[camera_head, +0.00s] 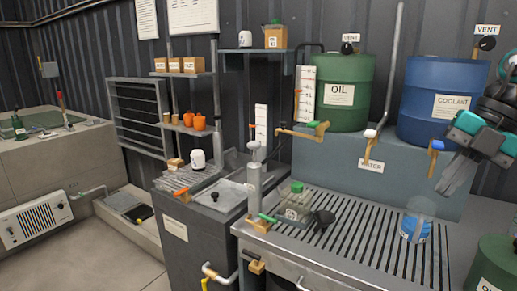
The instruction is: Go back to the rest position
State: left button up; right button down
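My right gripper (452,182) is at the right edge of the head view, in front of the blue coolant drum (441,98). Its grey fingers point down and left, above the slatted metal bench. Nothing shows held in it, but the finger gap is too unclear to tell open from shut. My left gripper is not in view.
The slatted bench (345,228) carries a blue-banded clear container (415,228) and a small green-topped box (292,204). A green oil drum (340,92) stands on the grey block behind. Another green drum (495,265) is at bottom right. Floor shows at lower left.

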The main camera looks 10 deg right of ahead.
notch_tip(320, 180, down, 27)
jog(key=s+a+m+t+y, duration=0.2)
jog(key=m+t+y, duration=0.1)
jog(key=m+t, duration=1.05)
jog(key=s+a+f+m+g+h, duration=0.2)
jog(key=s+a+f+m, duration=0.3)
jog(key=a+f+m, duration=0.1)
jog(key=s+a+f+m+g+h, duration=0.2)
jog(key=s+a+f+m, duration=0.3)
jog(key=a+f, duration=0.4)
jog(key=shift+a+m+h, duration=0.35)
jog(key=shift+a+h, duration=0.25)
jog(key=shift+a, duration=0.55)
